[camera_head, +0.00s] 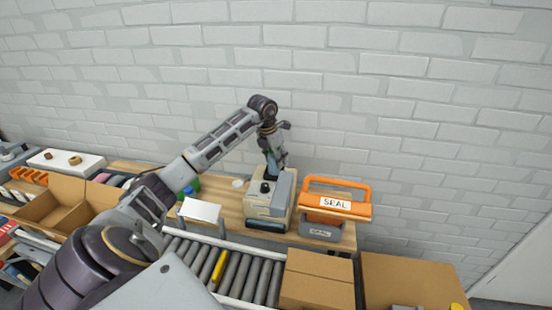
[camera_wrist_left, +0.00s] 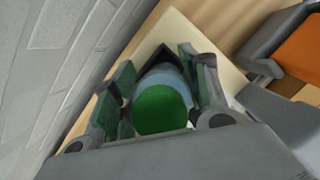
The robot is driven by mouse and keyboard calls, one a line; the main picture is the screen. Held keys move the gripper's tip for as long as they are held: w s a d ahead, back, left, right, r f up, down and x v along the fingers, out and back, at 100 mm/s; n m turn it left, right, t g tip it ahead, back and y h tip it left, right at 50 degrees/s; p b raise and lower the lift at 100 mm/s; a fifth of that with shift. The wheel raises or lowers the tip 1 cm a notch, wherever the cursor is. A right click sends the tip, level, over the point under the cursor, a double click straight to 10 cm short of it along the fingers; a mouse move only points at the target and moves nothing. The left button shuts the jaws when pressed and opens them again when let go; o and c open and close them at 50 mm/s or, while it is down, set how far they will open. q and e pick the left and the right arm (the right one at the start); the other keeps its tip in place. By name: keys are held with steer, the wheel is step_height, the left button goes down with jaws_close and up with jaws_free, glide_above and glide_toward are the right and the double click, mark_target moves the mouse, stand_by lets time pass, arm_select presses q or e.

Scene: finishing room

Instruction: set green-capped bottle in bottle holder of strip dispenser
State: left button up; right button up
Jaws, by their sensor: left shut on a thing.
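The strip dispenser (camera_head: 262,204) is a beige and grey box on the wooden bench, near its right part. My left gripper (camera_head: 273,158) is over the dispenser, pointing down, and shut on the green-capped bottle. In the left wrist view the green cap (camera_wrist_left: 162,109) faces the camera, with the bottle's pale blue body (camera_wrist_left: 165,74) between the two fingers (camera_wrist_left: 160,82). A dark angular edge (camera_wrist_left: 166,54), perhaps the bottle holder, shows just beyond the bottle. Whether the bottle's base touches the holder is hidden. My right gripper is not in view.
An orange-handled sealer (camera_head: 335,200) marked SEAL stands right of the dispenser. A roller conveyor (camera_head: 232,272) runs in front, with closed cardboard boxes (camera_head: 317,280) at its right. An open carton (camera_head: 62,203) is at the left. A brick wall rises behind the bench.

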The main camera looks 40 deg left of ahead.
arm_select(q)
steer(key=o, duration=1)
steer(key=shift+o, duration=1.1)
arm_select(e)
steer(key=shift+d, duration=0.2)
arm_select(q)
steer(key=shift+o, duration=0.2)
steer(key=o, duration=0.4)
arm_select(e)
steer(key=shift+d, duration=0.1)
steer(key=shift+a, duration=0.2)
arm_select(q)
steer(key=shift+r, duration=0.3)
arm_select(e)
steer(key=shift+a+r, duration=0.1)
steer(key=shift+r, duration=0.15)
